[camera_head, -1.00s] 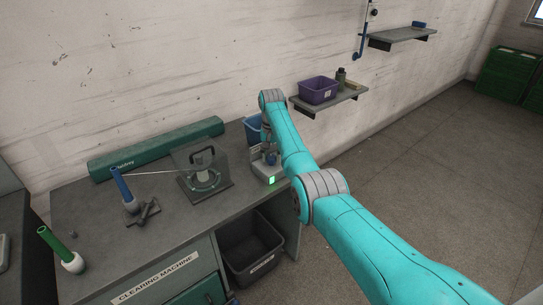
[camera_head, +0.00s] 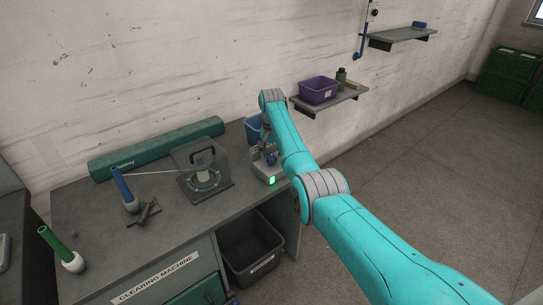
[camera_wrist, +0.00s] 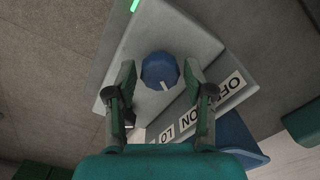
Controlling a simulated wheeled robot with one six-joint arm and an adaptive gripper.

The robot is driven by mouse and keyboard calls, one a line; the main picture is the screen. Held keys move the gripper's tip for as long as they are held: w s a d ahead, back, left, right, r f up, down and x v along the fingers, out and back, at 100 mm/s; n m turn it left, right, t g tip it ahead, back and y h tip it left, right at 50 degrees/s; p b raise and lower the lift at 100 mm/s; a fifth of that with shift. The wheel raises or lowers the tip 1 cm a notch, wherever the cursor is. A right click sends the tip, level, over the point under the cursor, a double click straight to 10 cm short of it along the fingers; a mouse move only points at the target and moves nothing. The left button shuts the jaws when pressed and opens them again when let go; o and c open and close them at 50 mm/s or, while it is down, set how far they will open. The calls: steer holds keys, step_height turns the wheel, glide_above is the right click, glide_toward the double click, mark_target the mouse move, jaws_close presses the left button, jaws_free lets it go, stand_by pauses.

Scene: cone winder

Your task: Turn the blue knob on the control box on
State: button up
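The grey control box (camera_head: 268,177) stands at the right end of the workbench, with a lit green lamp (camera_head: 272,181) on its front. In the wrist view the dark blue knob (camera_wrist: 158,69) sits on the box's light face, its white mark pointing down and slightly right. A white label strip (camera_wrist: 190,116) below and right of it reads OFF, ON and LO, partly covered by a finger. My gripper (camera_wrist: 160,74) is open, one finger on each side of the knob, with narrow gaps seeming to remain. In the head view my arm hides most of the gripper.
A winder with a clear guard (camera_head: 204,178) stands left of the box, with a thread running to a blue cone (camera_head: 121,184). A blue bin (camera_head: 253,129) is behind the box. A shelf (camera_head: 331,102) with a purple crate (camera_head: 318,90) hangs on the wall nearby.

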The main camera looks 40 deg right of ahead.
mark_target(272, 157)
stand_by(0.3)
step_height(272, 157, up, 12)
stand_by(0.6)
stand_by(0.4)
